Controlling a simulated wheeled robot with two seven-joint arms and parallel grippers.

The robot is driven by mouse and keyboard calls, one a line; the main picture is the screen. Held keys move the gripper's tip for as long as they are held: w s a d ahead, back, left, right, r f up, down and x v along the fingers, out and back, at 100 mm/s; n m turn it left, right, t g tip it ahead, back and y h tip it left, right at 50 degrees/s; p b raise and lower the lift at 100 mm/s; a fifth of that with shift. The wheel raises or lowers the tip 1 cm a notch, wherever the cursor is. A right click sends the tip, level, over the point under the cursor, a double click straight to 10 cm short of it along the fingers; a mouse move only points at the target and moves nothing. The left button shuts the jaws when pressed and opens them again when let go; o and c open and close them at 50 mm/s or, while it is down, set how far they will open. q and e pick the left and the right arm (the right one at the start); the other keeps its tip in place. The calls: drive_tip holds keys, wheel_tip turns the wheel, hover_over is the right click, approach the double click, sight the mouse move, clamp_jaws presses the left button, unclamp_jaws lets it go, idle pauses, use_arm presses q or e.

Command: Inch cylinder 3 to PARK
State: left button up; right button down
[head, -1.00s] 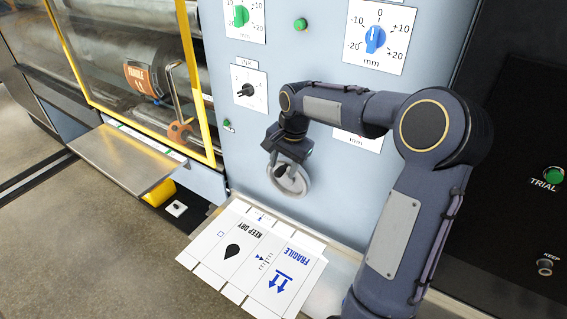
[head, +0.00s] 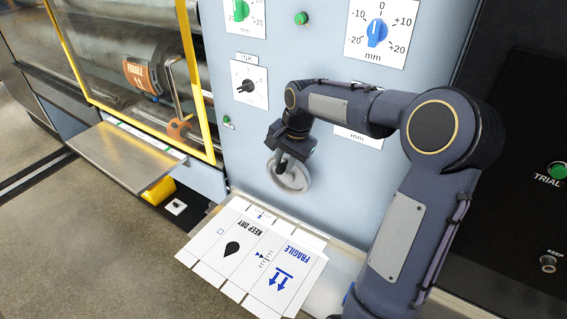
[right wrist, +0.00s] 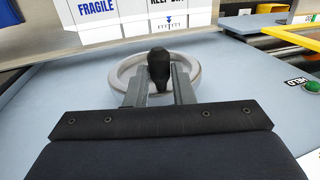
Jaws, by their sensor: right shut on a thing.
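A printing cylinder with an orange FRAGILE plate (head: 140,77) shows behind the yellow-framed guard at the left. A grey handwheel (head: 290,174) is mounted low on the pale blue panel. My right gripper (head: 283,163) is at the wheel. In the right wrist view my right gripper (right wrist: 160,78) has its two fingers on either side of the wheel's black knob (right wrist: 159,70), shut on it. The wheel's rim (right wrist: 196,70) shows around the fingers. No PARK marking is readable in these views. My left gripper is not in view.
A printed carton blank (head: 250,257) lies on the ledge below the wheel. The panel above carries a blue-knob dial (head: 376,32), a black-knob dial (head: 246,86) and a green button (head: 301,18). A metal shelf (head: 120,157) juts out at the left. A TRIAL button (head: 557,171) is at the right.

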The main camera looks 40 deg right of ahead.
drive_tip(key=s+t+y+b, duration=0.1)
drive_tip(key=t+b, duration=0.1)
drive_tip(key=b, duration=0.2)
drive_tip(key=s+d+f+t+b, duration=0.1)
drive_tip(key=t+b, duration=0.1)
drive_tip(key=b, duration=0.3)
drive_tip(key=s+t+y+b, duration=0.1)
drive_tip(key=s+t+b, duration=0.1)
drive_tip(key=b, duration=0.3)
drive_tip(key=shift+d+f+y, duration=0.3)
drive_tip(key=shift+f, duration=0.1)
drive_tip(key=c, duration=1.3)
unclamp_jaws()
drive_tip(key=shift+o, duration=0.2)
drive_tip(key=shift+r, duration=0.1)
drive_tip(key=v, duration=0.7)
drive_tip(key=shift+s+r, duration=0.2)
drive_tip(key=shift+s, duration=0.05)
